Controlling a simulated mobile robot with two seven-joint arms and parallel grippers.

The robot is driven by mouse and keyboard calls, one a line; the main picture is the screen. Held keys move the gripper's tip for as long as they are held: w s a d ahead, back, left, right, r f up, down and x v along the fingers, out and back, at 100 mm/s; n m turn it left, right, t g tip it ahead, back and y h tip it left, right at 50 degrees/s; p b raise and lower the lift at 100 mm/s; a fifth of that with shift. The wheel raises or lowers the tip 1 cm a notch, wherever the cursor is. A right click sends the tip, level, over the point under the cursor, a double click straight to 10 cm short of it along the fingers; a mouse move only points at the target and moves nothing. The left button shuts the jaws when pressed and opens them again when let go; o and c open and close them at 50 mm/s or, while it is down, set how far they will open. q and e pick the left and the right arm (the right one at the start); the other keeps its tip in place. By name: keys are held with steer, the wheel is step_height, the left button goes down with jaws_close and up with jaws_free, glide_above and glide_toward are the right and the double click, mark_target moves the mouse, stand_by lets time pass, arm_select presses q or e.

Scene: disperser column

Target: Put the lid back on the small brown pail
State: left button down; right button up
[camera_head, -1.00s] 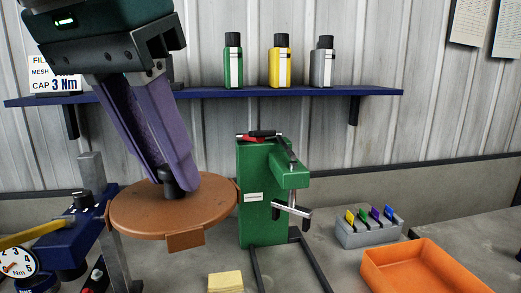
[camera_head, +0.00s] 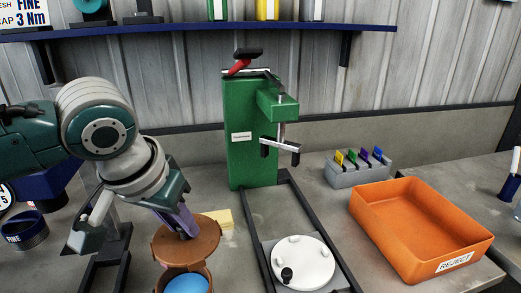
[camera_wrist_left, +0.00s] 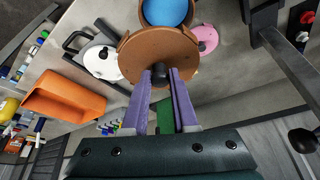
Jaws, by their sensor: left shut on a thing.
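My left gripper (camera_head: 184,232) is shut on the dark knob of the brown lid (camera_head: 206,240). The small brown pail (camera_head: 162,284) stands at the bottom edge of the head view, open, with blue contents (camera_head: 187,285). The lid is held above the pail and toward its far side, so the blue still shows. In the left wrist view, the pail (camera_wrist_left: 143,18) is partly cut off at the top, beyond the lid. My right gripper is not in view.
A green press (camera_head: 245,150) stands behind, with dark rails running forward and a white round lid (camera_head: 304,262) between them. An orange reject tray (camera_head: 420,225) is at right. A yellow pad (camera_head: 225,218) lies behind the brown lid. A dark stand (camera_head: 106,255) is close on the left.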

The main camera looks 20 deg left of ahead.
mark_target(169, 242)
arm_select(q)
steer(key=f, duration=0.1)
steer(key=s+a+f, duration=0.1)
steer(key=a+f, duration=0.1)
steer(key=shift+s+f, duration=0.15)
steer(key=shift+f, duration=0.1)
step_height(169, 242, down, 5)
steer(key=b, duration=0.5)
steer(key=shift+r+b, duration=0.2)
steer(key=shift+b, duration=0.2)
steer(key=shift+f+b, duration=0.3)
steer(key=shift+f, duration=0.5)
steer(key=shift+p, duration=0.7)
steer(key=shift+f, duration=0.2)
stand_by(0.8)
steer(key=shift+p, duration=0.55)
